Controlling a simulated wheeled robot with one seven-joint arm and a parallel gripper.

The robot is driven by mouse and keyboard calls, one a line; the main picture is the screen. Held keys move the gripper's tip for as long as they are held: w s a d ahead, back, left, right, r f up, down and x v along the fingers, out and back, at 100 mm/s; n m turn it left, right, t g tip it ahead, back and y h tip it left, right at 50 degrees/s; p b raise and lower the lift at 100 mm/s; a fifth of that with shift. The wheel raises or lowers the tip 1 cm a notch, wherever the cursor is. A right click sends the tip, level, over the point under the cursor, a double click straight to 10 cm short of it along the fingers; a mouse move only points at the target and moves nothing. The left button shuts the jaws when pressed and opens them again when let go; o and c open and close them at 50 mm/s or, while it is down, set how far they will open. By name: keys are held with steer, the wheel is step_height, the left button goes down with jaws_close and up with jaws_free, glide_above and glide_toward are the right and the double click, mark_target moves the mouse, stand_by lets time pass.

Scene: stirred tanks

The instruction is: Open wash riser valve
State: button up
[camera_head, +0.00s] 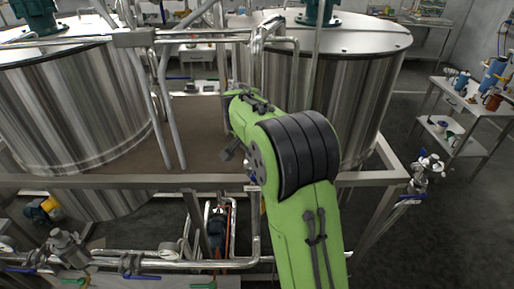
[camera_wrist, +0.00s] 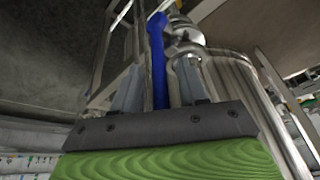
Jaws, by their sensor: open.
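In the wrist view a long blue valve lever (camera_wrist: 158,62) stands upright between the two fingers of my gripper (camera_wrist: 157,85). The fingers are apart, and I cannot tell whether either touches the lever. The lever's top end is beside a steel valve body (camera_wrist: 184,32) on piping. In the head view my green and black arm fills the middle and hides my gripper. A small blue bit (camera_head: 253,180) shows at the arm's left edge, by a steel riser pipe (camera_head: 256,225); I cannot tell for sure if it is the same lever.
Two big steel tanks (camera_head: 75,110) stand behind a steel frame rail (camera_head: 120,181). Low pipes with blue-handled valves (camera_head: 140,277) run at the front left. Another valve (camera_head: 428,165) is on the frame's right corner. A side table (camera_head: 460,105) stands right. Dark floor is open between.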

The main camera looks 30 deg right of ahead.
steer(key=p+v, duration=0.3)
steer(key=v, duration=1.2)
steer(key=shift+r, duration=0.25)
steer(key=shift+s+a, duration=0.1)
steer(key=shift+a, duration=0.05)
steer(key=s+a+f+n+t+y+b, duration=0.1)
steer(key=s+f+n, duration=0.3)
steer(key=s, duration=0.4)
steer(key=s+a+f+n+t+y+b, duration=0.1)
steer(key=s+a+f+n+b, duration=0.3)
steer(key=s, duration=0.5)
steer(key=s+a+f+n+t+y+b, duration=0.1)
steer(key=s+a+f+n+b, duration=0.2)
steer(key=s+f, duration=0.3)
steer(key=shift+s+n, duration=0.5)
steer(key=shift+s, duration=0.75)
steer(key=shift+a, duration=0.1)
steer(key=shift+a, duration=0.1)
